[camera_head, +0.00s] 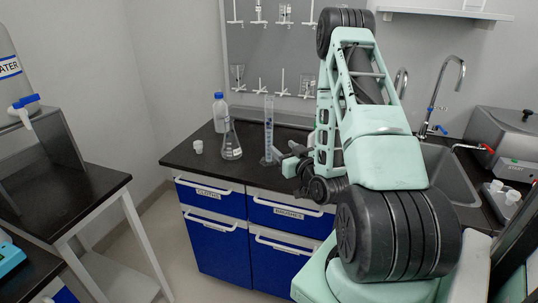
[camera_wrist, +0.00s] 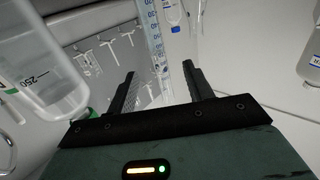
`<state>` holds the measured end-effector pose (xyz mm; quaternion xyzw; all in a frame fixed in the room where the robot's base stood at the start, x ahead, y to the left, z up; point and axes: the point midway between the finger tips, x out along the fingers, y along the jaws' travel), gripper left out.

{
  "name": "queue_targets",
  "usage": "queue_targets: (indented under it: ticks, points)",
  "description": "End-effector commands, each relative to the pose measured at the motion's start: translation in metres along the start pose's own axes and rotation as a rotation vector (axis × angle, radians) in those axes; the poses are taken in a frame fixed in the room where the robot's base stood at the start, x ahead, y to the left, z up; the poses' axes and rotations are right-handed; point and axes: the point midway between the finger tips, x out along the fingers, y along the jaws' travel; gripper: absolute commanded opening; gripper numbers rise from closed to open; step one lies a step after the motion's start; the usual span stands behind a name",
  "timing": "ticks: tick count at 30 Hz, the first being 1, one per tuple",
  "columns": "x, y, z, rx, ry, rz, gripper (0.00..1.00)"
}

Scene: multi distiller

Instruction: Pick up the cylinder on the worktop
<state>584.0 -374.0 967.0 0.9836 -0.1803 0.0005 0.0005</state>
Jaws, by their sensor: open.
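The cylinder, a tall clear measuring cylinder with blue graduation marks (camera_head: 269,125), stands upright on the black worktop (camera_head: 190,157) in the head view. My gripper (camera_head: 281,155) is beside its lower part, to the right. In the wrist view the cylinder (camera_wrist: 153,35) rises from between the two dark fingers of my gripper (camera_wrist: 159,70), which are spread apart. The fingers appear to flank it without gripping it; contact is not clear. Its base is hidden in the wrist view.
A conical flask (camera_head: 231,145) stands close left of the cylinder, and a clear bottle with a blue cap (camera_head: 220,112) stands behind it. A pegboard (camera_head: 268,60) is behind; a sink (camera_head: 448,172) is right.

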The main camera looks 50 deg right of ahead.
Motion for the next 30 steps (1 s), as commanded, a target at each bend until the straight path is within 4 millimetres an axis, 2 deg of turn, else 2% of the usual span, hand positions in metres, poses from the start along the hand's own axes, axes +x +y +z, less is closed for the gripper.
queue_targets:
  ticks: [1,6,19,22,30]
  points:
    - [0.006,0.001,0.005,-0.003,0.006,0.001,0.51]
    - [0.020,0.001,0.005,-0.002,0.005,0.000,0.51]
    - [0.041,0.000,0.004,-0.002,0.004,0.001,0.51]
    - [0.056,0.000,-0.002,0.001,0.000,-0.001,0.51]
    - [0.077,0.003,0.000,0.001,-0.001,0.001,0.51]
